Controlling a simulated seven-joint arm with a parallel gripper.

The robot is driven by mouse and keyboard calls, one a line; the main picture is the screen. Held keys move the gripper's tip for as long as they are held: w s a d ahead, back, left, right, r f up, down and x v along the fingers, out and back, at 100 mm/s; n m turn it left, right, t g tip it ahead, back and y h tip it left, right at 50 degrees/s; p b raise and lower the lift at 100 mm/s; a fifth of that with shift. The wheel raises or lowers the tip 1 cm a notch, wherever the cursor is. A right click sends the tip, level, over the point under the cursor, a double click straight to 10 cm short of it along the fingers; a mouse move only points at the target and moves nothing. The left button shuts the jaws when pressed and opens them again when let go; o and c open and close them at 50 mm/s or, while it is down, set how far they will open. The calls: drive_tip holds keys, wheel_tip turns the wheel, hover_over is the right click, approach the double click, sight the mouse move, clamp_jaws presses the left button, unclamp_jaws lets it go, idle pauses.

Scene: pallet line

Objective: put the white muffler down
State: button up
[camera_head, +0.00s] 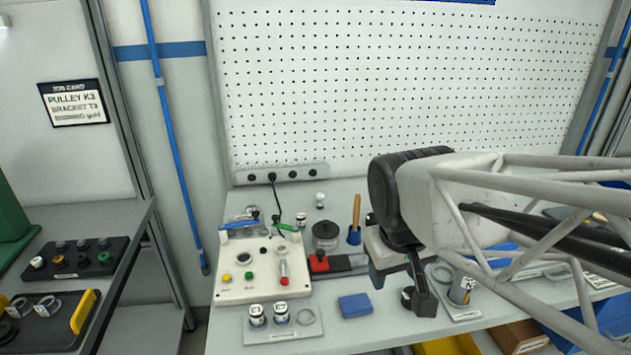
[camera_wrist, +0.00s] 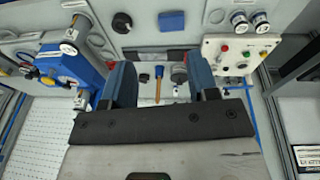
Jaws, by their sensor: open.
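My gripper (camera_head: 398,282) hangs over the bench right of the blue block. In the wrist view its two blue fingers (camera_wrist: 160,72) stand apart with nothing held between them. I cannot tell for sure which part is the white muffler. A small white-topped part (camera_head: 320,200) stands alone at the back of the bench. White-topped cylinders (camera_head: 257,315) stand on a pale plate at the front left. In the wrist view, more white-ended cylinders (camera_wrist: 69,48) show at a blue fixture (camera_wrist: 75,68); my arm hides much of that area in the head view.
A control panel (camera_head: 236,290) with buttons stands at the left of the bench. A blue block (camera_head: 355,305), a dark jar (camera_head: 325,235) and a wooden-handled tool (camera_head: 356,215) are near my gripper. A silver can (camera_head: 461,290) stands to the right. Bare bench shows around the blue block.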

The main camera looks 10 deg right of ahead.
drive_tip(key=shift+s+a+f+m+t+y, duration=0.1)
drive_tip(key=shift+s+f+m+y, duration=0.1)
drive_tip(key=shift+s, duration=0.35)
drive_tip(key=shift+s+a+f+m+t+y, duration=0.1)
drive_tip(key=shift+s+m, duration=0.1)
drive_tip(key=shift+s, duration=0.35)
drive_tip(key=shift+s+a+f+m+t+y, duration=0.1)
drive_tip(key=shift+s+f+m, duration=0.1)
drive_tip(key=shift+s, duration=0.35)
